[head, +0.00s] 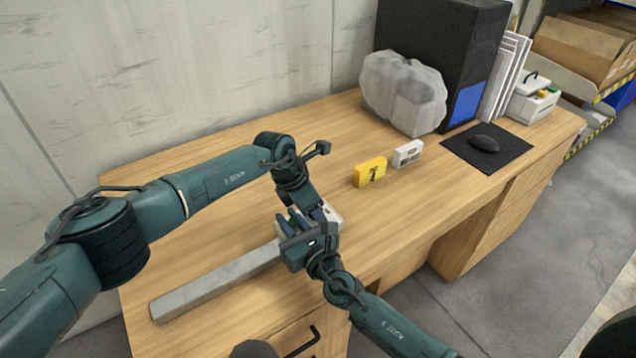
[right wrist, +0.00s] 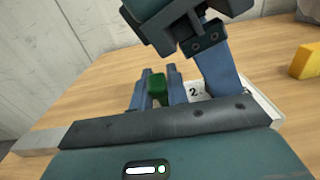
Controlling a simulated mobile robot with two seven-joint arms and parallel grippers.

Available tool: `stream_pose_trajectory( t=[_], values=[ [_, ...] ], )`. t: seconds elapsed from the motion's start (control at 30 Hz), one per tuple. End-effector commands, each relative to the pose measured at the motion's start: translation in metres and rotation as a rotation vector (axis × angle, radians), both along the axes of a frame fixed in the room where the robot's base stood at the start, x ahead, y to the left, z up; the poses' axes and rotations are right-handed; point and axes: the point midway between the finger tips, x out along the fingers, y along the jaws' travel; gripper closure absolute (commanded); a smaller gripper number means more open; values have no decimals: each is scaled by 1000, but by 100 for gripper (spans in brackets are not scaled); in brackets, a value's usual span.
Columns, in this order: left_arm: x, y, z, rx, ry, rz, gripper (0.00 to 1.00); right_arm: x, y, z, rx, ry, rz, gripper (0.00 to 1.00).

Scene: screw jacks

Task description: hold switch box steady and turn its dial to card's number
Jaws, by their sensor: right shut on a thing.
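The switch box (head: 334,214) is a pale box on the desk, mostly hidden by both grippers. In the right wrist view its white face with a "2" (right wrist: 195,90) shows in part. My right gripper (head: 291,228) has its blue fingers on either side of the green dial (right wrist: 157,88) and is shut on it. My left gripper (head: 315,208) reaches down at the box from above; a blue finger (right wrist: 222,72) is close against the face, and whether it grips cannot be told. A yellow block with a dark mark (head: 370,172), perhaps the card, stands behind to the right; its mark is unreadable.
A long grey bar (head: 215,282) lies on the desk left of the grippers. A small white box (head: 408,153), a bagged object (head: 403,92), a black computer tower (head: 440,45) and a mouse on a dark mat (head: 484,144) stand farther right. The desk's back left is clear.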

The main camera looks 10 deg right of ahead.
Motion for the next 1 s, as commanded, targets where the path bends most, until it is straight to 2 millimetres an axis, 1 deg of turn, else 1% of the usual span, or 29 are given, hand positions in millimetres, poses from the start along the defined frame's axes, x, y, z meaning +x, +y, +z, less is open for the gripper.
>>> stream_pose_trajectory(
  t=[0.57,1.0],
  values=[
    [-3,-2,0,-1,-2,506,46,0,0,0,0,-1,-1,100],
    [-5,-5,1,-1,-3,963,46,0,0,0,0,-1,-1,100]
  ],
)
